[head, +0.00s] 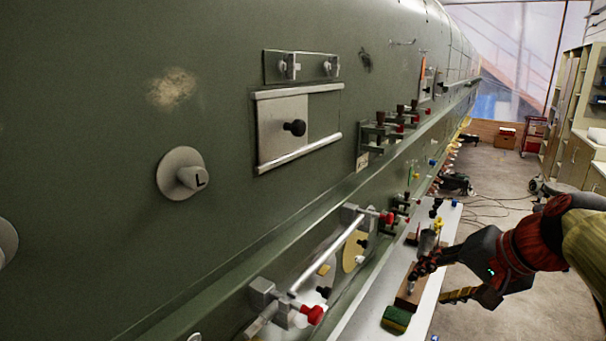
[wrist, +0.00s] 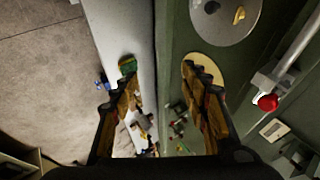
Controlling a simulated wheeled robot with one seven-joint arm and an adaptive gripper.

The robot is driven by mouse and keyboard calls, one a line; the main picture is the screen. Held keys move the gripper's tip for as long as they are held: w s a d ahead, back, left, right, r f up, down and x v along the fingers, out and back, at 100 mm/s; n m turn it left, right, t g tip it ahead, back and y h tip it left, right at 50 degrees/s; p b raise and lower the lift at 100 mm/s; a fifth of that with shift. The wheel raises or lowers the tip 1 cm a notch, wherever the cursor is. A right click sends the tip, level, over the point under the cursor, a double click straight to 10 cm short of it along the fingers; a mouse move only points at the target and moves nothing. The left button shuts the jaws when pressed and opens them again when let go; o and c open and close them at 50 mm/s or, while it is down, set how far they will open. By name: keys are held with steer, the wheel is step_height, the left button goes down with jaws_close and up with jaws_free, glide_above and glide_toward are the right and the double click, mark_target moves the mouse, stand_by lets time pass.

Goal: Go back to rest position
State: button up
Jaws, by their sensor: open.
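My gripper (head: 428,284) is at the lower right of the head view, over the narrow white bench beside the green fuselage. In the wrist view, my gripper (wrist: 159,78) has its two fingers spread wide apart with nothing between them. The left finger shows over the bench and the right finger shows in front of the green panel. The arm comes in from the right edge of the head view.
The green fuselage wall (head: 90,110) fills the left. A green and yellow sponge (head: 396,319) and a brown block (head: 405,300) lie on the white bench (head: 372,318). A red-knobbed clamp bar (head: 330,255) juts from the wall. Open floor (head: 545,315) lies right.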

steer(key=s+a+f+n+h, duration=0.1)
steer(key=s+a+f+n, duration=0.2)
steer(key=s+f, duration=0.4)
steer(key=s+a+f+n+g+h, duration=0.1)
steer(key=s+a+f+n+h, duration=0.1)
steer(key=s+f, duration=0.6)
steer(key=shift+s+a+n, duration=0.5)
steer(key=shift+s+n, duration=0.8)
steer(key=shift+s, duration=0.15)
